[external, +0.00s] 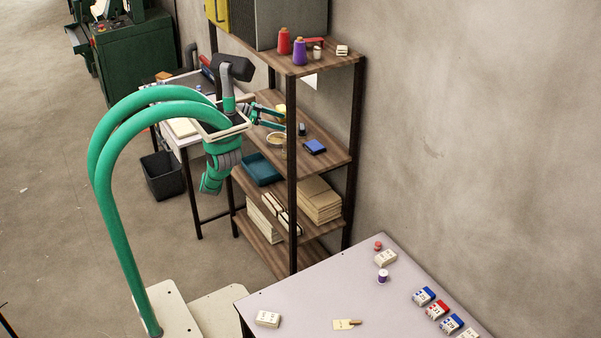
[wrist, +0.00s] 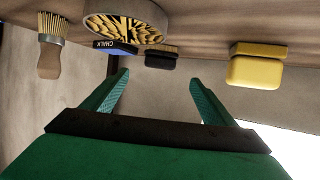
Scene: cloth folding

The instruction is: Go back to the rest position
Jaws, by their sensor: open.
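My gripper (external: 284,118) is at the middle board (external: 325,165) of a wooden shelf rack, its fingers pointing right in the external view. In the wrist view my gripper (wrist: 160,80) shows two green fingers spread apart with nothing between them. Beyond the fingertips, apart from them as far as I can tell, are a round bowl of yellowish pieces (wrist: 125,18), a blue box marked CHALK (wrist: 115,46), a small black brush (wrist: 161,58) and a yellow block (wrist: 256,68). No cloth shows in either view.
A wooden-handled brush (wrist: 49,58) is at the wrist view's left. The rack's dark front post (external: 292,200) stands close to my gripper. The upper board holds a red spool (external: 284,41) and a purple spool (external: 299,52). A pale table (external: 330,285) with small items is at front right.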

